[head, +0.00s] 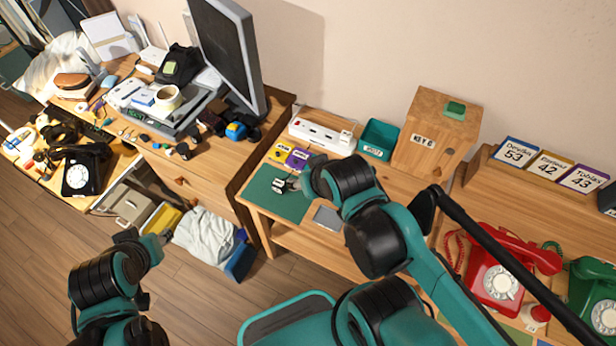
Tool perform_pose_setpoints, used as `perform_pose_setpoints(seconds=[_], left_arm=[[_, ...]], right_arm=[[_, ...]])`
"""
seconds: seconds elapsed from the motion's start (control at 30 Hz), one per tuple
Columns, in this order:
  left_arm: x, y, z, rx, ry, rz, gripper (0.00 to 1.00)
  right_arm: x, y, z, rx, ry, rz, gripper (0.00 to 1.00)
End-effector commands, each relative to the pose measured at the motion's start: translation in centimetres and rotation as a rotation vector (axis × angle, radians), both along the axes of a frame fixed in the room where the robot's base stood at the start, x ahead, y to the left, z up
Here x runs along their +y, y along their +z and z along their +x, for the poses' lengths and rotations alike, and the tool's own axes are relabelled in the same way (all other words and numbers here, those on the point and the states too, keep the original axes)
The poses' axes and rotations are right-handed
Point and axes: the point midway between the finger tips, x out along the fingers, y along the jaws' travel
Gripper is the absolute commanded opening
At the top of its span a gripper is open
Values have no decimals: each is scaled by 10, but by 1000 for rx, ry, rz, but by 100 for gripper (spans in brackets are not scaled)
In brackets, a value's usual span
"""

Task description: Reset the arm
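My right arm, black and teal, reaches from the lower right over the small wooden table (398,184). Its gripper (281,185) is above the dark green mat (268,203) on that table. The fingers are small and seen from above, so I cannot tell whether they are open or shut. I make out no object in them. My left arm comes in at the lower left, bent, with its gripper end (166,236) over the floor near a yellow box (163,219). Its fingers are too small and partly hidden to read.
A power strip (322,134), teal bin (378,139) and wooden key box (436,130) stand on the table. A red dial phone (500,270) and green one (597,285) are at the right.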

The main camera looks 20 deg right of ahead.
Motion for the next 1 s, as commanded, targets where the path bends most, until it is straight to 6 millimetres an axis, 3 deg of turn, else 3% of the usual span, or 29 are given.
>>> perform_pose_setpoints(seconds=[0.37,0.6,1.0], left_arm=[[0,-3,0,0,0,0,35],[0,-38,0,0,0,0,35],[0,-33,0,0,0,0,35]], right_arm=[[0,-3,-2,-7,33,-25,49],[0,-38,-2,-6,32,-24,49],[0,-34,-2,-6,32,-23,49]])
